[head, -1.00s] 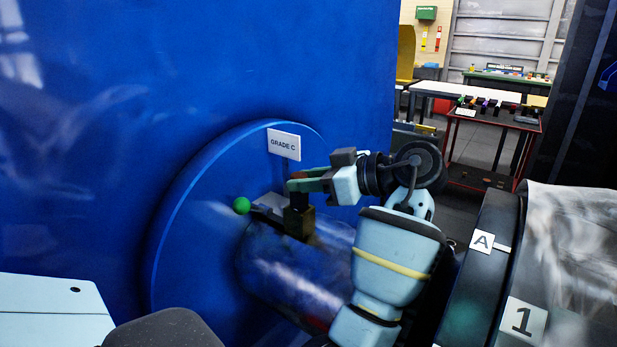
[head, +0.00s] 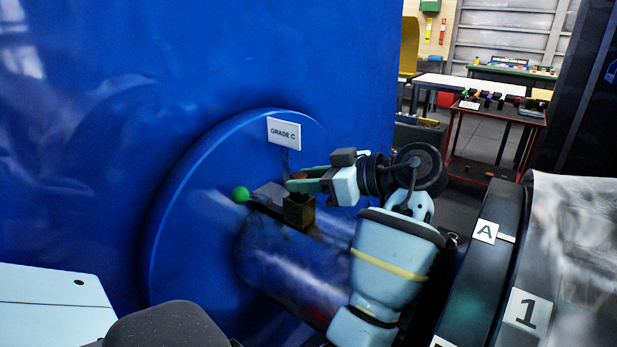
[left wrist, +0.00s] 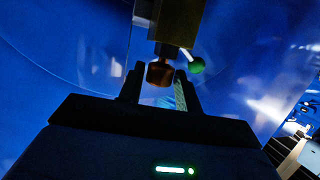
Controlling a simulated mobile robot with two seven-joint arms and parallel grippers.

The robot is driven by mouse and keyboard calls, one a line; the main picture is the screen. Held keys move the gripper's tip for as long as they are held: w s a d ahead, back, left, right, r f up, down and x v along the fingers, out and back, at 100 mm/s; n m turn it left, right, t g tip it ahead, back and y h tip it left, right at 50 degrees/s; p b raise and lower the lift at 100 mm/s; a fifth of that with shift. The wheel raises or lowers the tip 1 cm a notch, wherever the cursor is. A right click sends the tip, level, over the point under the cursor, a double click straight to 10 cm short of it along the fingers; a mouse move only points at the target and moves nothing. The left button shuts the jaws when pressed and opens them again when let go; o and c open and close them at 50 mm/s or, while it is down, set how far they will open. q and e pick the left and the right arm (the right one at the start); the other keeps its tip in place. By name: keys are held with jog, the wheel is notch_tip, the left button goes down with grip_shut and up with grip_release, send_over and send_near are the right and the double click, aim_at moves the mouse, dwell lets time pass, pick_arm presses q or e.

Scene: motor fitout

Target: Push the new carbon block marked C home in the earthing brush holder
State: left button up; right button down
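The earthing brush holder (head: 299,210) is a brass-coloured box at the shaft, in front of the blue disc. A lever with a green ball knob (head: 240,194) sits to its left. The new carbon block shows only as a copper-brown end (head: 298,177) above the holder; its mark C is hidden. In the left wrist view that end (left wrist: 160,73) fills the gap between the fingertips, with the holder (left wrist: 177,22) just beyond. My left gripper (head: 303,184) appears shut on it, close above the holder's mouth. My right gripper is not in view.
A GRADE C plate (head: 284,134) stands behind the holder. The blue housing wall (head: 200,70) fills the left. A dark ring marked A (head: 486,232) is close at right of my arm. A red trolley (head: 497,115) and benches stand far behind.

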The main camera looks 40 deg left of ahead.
pick_arm(q)
jog(key=o, duration=0.3)
jog(key=shift+o, duration=0.2)
